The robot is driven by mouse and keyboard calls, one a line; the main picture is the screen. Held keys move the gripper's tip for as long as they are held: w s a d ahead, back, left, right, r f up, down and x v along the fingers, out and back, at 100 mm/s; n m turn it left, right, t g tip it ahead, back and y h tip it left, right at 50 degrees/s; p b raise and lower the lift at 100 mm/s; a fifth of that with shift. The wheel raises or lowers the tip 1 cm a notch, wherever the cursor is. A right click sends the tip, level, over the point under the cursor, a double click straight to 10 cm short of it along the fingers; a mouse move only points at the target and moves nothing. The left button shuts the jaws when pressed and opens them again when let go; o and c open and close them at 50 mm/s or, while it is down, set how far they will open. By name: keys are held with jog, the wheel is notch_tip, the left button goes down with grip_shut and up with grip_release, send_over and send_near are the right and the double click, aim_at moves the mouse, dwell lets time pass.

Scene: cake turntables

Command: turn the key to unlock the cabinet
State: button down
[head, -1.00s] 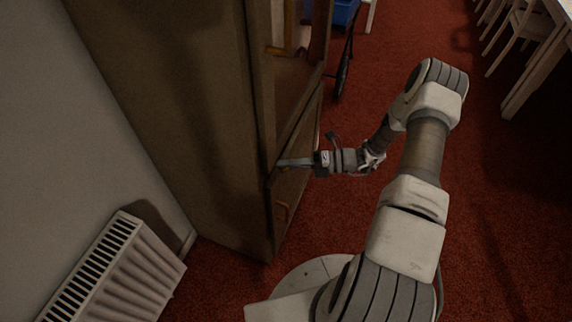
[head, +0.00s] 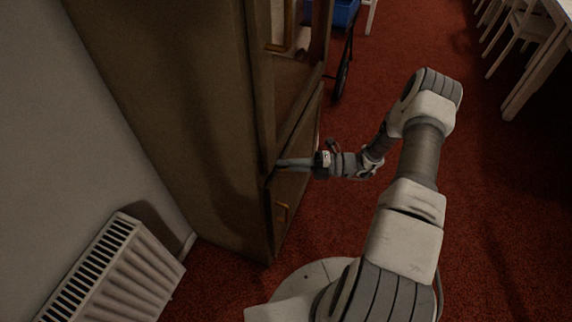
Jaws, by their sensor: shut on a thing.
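The tall brown wooden cabinet (head: 165,90) stands against the wall at the left, its front facing right. My gripper (head: 284,164) reaches level to the cabinet front, with its fingertips at the edge of the lower door. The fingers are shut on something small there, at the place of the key. The key itself is too small and hidden by the fingers to make out. A brass handle (head: 282,215) sits on the lower door (head: 293,205) below my gripper. The lower door looks closed.
A white radiator (head: 115,268) stands on the wall at the lower left. A blue bin (head: 345,12) and a dark thin-wheeled object (head: 343,75) are beyond the cabinet. White chairs (head: 522,30) and a table line the upper right. Red carpet is free at the right.

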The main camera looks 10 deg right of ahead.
jog(key=c, duration=0.9)
grip_release()
jog(key=shift+d, duration=0.1)
jog(key=v, duration=1.7)
jog(key=shift+s+d, duration=0.1)
jog(key=shift+s, duration=0.05)
